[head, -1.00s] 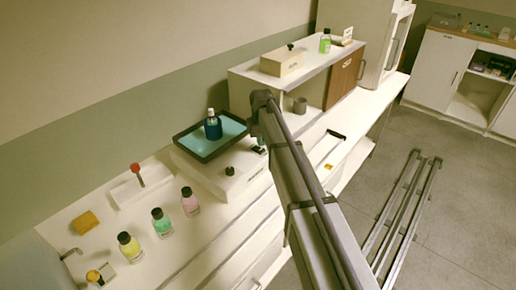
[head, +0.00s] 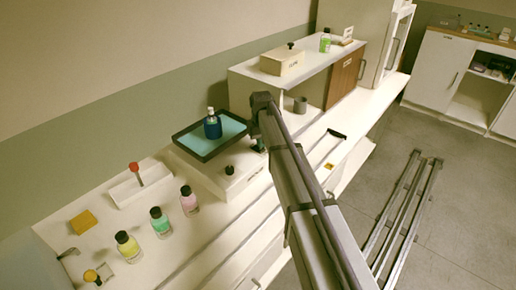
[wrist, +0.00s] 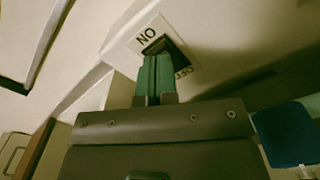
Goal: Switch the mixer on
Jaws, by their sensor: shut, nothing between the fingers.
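The mixer (head: 222,178) is a white box on the counter, with a dark-rimmed teal tray (head: 188,143) on top and a black knob at its front. A dark blue bottle (head: 213,125) stands upright on the tray. In the wrist view a dark rocker switch (wrist: 172,46) sits on a white plate marked ON and OFF. My gripper (wrist: 155,57) is shut and empty, its green fingertips at the switch near the ON side; I cannot tell whether they touch it. In the head view my gripper (head: 258,146) is at the mixer's right end, small and partly hidden by my arm.
Yellow (head: 127,247), green (head: 160,223) and pink (head: 189,201) bottles stand in a row left of the mixer. A white holder (head: 135,186) with a red-topped item and a yellow block (head: 83,222) lie behind them. A shelf unit (head: 243,89) stands to the right.

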